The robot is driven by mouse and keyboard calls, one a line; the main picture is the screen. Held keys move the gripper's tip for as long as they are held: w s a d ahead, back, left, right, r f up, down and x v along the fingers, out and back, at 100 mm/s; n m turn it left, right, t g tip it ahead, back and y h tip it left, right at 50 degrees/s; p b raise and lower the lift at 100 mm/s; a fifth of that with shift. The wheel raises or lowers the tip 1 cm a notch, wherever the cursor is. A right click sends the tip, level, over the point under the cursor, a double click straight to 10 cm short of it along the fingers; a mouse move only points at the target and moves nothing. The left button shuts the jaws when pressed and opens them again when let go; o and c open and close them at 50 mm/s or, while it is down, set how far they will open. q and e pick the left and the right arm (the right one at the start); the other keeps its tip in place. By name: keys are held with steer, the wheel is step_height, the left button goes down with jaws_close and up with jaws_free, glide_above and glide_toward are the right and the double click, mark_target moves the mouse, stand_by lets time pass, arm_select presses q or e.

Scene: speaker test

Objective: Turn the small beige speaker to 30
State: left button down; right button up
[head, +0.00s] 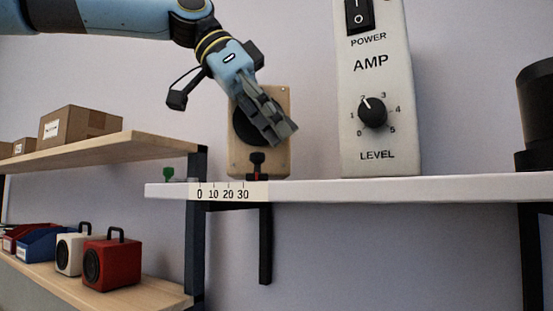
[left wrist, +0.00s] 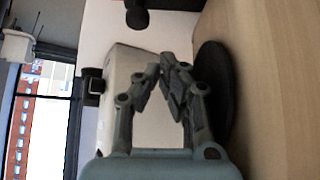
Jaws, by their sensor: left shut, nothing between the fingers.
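The small beige speaker (head: 277,164) stands on the white shelf, its round black cone facing me. It also fills the right side of the left wrist view (left wrist: 285,90). A scale strip (head: 221,193) marked 0, 10, 20, 30 is on the shelf's front edge. My right gripper is not in view.
The white AMP box (head: 380,145) stands to the right on the white shelf (head: 330,190). A black cylinder (head: 536,105) is at the far right. A green knob (head: 168,173) is at the shelf's left end. Lower left shelves hold a carton (head: 80,125) and a red speaker (head: 112,262).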

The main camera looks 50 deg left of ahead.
mark_target(276, 159)
arm_select(q)
steer(key=x, duration=0.6)
steer(key=shift+d+f, duration=0.1)
steer(key=shift+f, duration=0.1)
steer(key=s+a+b, duration=0.2)
steer(key=shift+s+a, duration=0.15)
steer(key=shift+s, duration=0.1)
steer(key=shift+s+a+b, duration=0.1)
steer(key=shift+a+b, duration=0.05)
steer(key=shift+b, duration=0.25)
steer(key=shift+r, duration=0.1)
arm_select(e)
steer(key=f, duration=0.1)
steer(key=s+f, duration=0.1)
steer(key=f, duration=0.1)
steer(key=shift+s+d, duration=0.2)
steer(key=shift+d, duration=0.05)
arm_select(q)
steer(key=shift+s, duration=0.1)
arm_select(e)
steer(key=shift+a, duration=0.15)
